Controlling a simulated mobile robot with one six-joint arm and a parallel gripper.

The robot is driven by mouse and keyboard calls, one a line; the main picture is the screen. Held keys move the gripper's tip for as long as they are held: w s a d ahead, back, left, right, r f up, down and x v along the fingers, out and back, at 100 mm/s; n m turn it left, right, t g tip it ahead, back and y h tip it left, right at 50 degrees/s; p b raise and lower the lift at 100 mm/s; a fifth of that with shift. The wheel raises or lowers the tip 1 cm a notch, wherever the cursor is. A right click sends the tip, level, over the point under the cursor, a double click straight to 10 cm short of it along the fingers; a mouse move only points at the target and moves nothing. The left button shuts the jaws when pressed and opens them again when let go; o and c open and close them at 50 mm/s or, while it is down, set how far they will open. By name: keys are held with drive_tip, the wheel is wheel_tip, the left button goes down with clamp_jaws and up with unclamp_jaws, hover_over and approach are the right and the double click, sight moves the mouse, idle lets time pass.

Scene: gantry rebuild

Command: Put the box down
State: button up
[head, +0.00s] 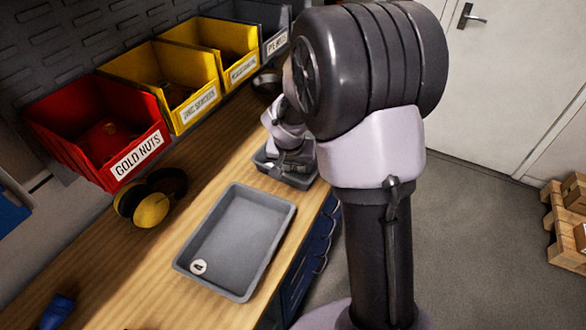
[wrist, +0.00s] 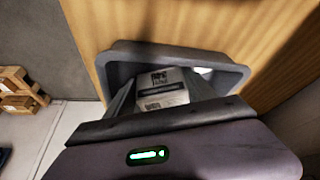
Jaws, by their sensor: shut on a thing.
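My gripper (wrist: 163,92) is shut on a small grey box (wrist: 160,84) with dark printed labels, held between its two fingers. In the wrist view the box is over or inside a grey tray (wrist: 118,56) on the wooden bench. I cannot tell whether the box touches the tray floor. In the head view my gripper (head: 291,160) is low at this far grey tray (head: 298,181), and my arm hides much of it. The box cannot be made out clearly there.
A nearer grey tray (head: 237,236) holds a small white round piece (head: 198,267). Yellow-and-black earmuffs (head: 152,200) lie left of it. A red bin (head: 95,130) labelled GOLD NUTS and yellow bins (head: 178,75) line the wall. Wooden pallets (head: 572,225) stand on the floor at right.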

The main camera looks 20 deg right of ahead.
drive_tip(key=shift+f, duration=0.3)
drive_tip(key=o, duration=1.4)
drive_tip(key=shift+r, duration=0.1)
drive_tip(key=shift+c, duration=0.2)
